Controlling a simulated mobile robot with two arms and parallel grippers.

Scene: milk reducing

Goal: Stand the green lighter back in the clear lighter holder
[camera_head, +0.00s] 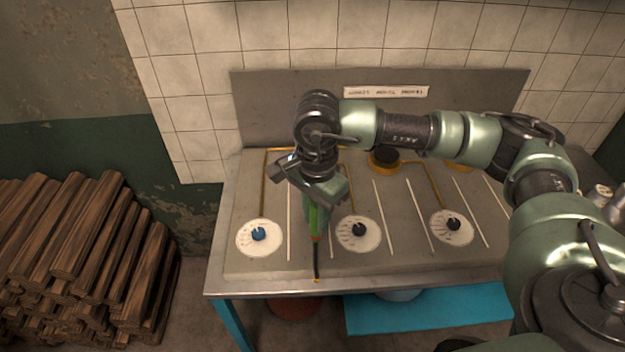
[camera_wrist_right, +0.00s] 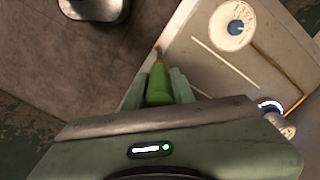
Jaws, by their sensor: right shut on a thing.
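My right gripper (camera_head: 316,200) is shut on the green lighter (camera_head: 314,222) above the front of the metal stove counter. The lighter's long dark stem points down toward the counter's front edge; I cannot tell whether its tip touches. In the right wrist view the green lighter (camera_wrist_right: 158,86) sits between the two fingers of the right gripper (camera_wrist_right: 160,88), its tip pointing away. I cannot make out the clear lighter holder in either view. My left gripper is not in view.
The counter (camera_head: 345,268) carries dials with a blue knob (camera_head: 259,233) and black knobs (camera_head: 359,229), plus a burner (camera_head: 384,161). A glowing blue-white ring (camera_wrist_right: 270,104) shows in the wrist view. Stacked wood (camera_head: 85,250) lies left; a blue shelf (camera_head: 430,312) is below; cans (camera_head: 599,194) stand right.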

